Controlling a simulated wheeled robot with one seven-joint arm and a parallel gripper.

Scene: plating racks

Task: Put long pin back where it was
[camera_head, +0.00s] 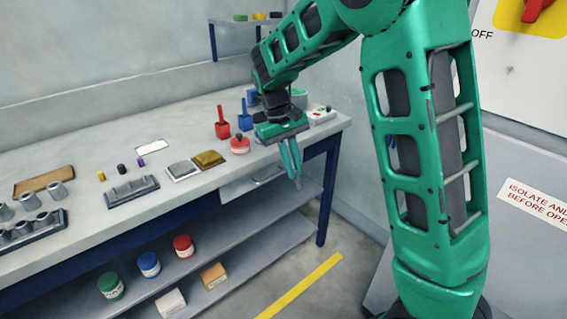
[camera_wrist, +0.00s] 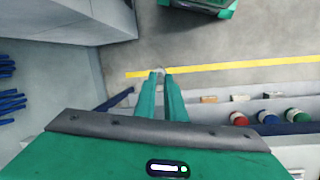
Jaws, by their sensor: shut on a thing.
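My gripper (camera_head: 296,177) points down in front of the bench's right end, past the front edge and above the floor. Its green fingers are close together in the wrist view (camera_wrist: 160,75). A small grey piece (camera_wrist: 160,70) shows between the fingertips, and a thin grey tip (camera_head: 298,185) sticks out below them in the head view. It looks like the long pin, mostly hidden by the fingers. A grey rack (camera_head: 131,192) with small posts or holes lies mid-bench. Another rack (camera_head: 35,237) with several grey cylinders is at the left. I cannot tell which place belonged to the pin.
Yellow (camera_head: 101,176), black (camera_head: 121,168) and purple (camera_head: 140,162) small pieces stand behind the middle rack. Jars and boxes fill the lower shelf (camera_head: 240,258).

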